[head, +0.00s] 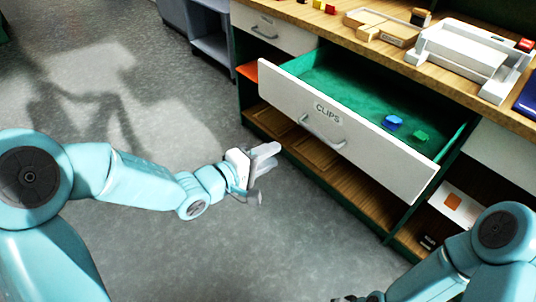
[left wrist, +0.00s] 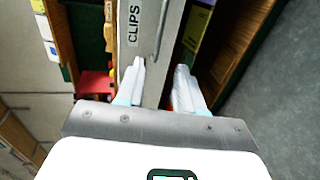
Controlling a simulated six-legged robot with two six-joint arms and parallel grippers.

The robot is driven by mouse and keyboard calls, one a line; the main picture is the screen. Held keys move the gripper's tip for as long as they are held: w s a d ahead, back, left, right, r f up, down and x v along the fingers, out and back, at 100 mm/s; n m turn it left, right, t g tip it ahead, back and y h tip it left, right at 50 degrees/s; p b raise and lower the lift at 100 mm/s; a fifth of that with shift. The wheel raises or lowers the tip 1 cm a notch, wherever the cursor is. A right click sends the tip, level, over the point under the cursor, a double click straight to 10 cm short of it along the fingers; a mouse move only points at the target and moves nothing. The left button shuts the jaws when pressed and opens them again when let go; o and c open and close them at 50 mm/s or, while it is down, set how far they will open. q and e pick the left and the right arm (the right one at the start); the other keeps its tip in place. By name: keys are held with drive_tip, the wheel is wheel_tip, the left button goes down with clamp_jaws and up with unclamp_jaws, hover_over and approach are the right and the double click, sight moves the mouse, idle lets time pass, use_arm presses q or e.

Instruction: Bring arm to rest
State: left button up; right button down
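My left arm reaches in from the left in the head view. Its gripper (head: 266,170) hangs in the air over the grey floor, left of the open drawer front and apart from its handle. In the left wrist view the left gripper (left wrist: 160,78) has its two pale fingers spread with a gap between them and nothing held. The drawer front labelled CLIPS (left wrist: 128,75) shows beyond the fingers. My right arm is at the lower right of the head view; its gripper end is mostly cut off by the bottom edge.
The open CLIPS drawer (head: 380,150) juts out from the cabinet and holds a blue piece (head: 392,122) and a green piece (head: 421,135). Its handle (head: 322,132) sticks out. A wooden worktop (head: 345,35) carries trays and blocks. The floor (head: 150,240) at left is clear.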

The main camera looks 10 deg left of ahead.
use_arm(q)
drive_tip(key=shift+f, duration=0.1)
idle(0.3)
drive_tip(key=s+f+n+g+y, duration=0.1)
drive_tip(key=s+f+g, duration=0.15)
drive_tip(key=f, duration=0.75)
drive_tip(key=s+f+n+g+y, duration=0.15)
drive_tip(key=s+f, duration=0.25)
drive_tip(key=f, duration=0.5)
drive_tip(key=s+a+f+m+g+y, duration=0.1)
drive_tip(key=s+f+m+g+y, duration=0.2)
drive_tip(key=s+f+m+g, duration=0.85)
drive_tip(key=s+r+t+p, duration=0.1)
drive_tip(key=s+r+p, duration=0.1)
drive_tip(key=r+p, duration=0.5)
drive_tip(key=s+r+t+p, duration=0.2)
drive_tip(key=s+r+p, duration=0.1)
drive_tip(key=r+p, duration=0.4)
drive_tip(key=shift+s+r+p, duration=0.3)
drive_tip(key=shift+r+p, duration=0.1)
drive_tip(key=shift+p, duration=0.5)
